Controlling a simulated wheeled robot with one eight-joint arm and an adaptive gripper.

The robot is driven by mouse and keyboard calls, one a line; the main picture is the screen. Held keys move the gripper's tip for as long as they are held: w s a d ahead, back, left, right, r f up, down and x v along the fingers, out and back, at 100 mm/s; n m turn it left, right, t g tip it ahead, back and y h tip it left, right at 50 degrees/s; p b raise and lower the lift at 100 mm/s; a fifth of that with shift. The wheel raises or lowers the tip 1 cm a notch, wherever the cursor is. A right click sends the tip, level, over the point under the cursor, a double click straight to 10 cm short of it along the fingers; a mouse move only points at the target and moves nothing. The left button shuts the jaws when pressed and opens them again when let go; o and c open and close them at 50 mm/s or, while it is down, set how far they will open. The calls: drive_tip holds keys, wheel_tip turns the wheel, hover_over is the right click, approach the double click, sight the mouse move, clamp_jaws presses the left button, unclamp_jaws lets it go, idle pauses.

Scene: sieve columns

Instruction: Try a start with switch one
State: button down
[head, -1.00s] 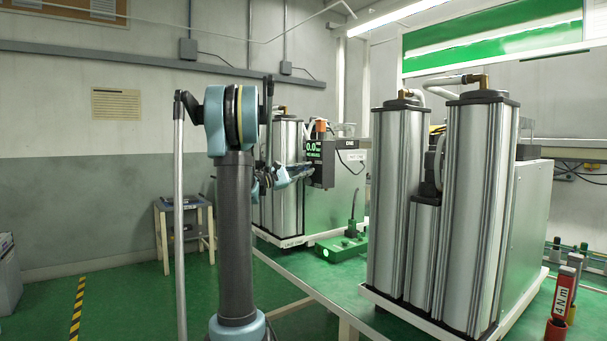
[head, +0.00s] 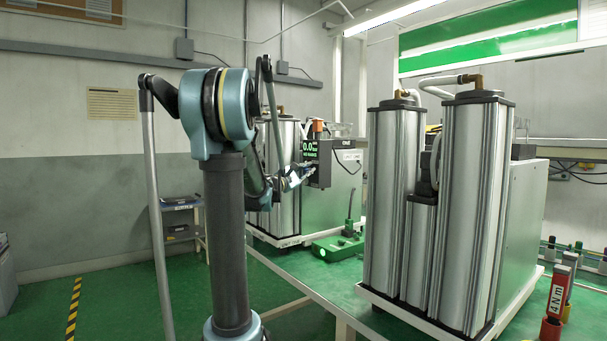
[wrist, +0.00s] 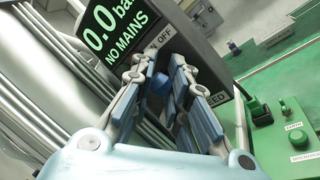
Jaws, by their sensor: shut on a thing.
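A black control box (head: 319,163) with a green-lit display hangs on the far unit. In the wrist view the display (wrist: 112,32) reads "0.0 ba", cut off at the edge, and "NO MAINS". Below it are an "ON OFF" label and a partly hidden label ending in "EED". In the head view my gripper (head: 300,176) reaches the box from the left. The knob's marking and setting are hidden by the fingers.
Tall silver columns (head: 470,215) fill the near right. A red tool (head: 557,296) stands at the right front.

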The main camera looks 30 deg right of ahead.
drive_tip(key=shift+f, duration=0.1)
drive_tip(key=c, duration=1.5)
unclamp_jaws()
drive_tip(key=v, duration=1.2)
drive_tip(key=shift+f, duration=0.1)
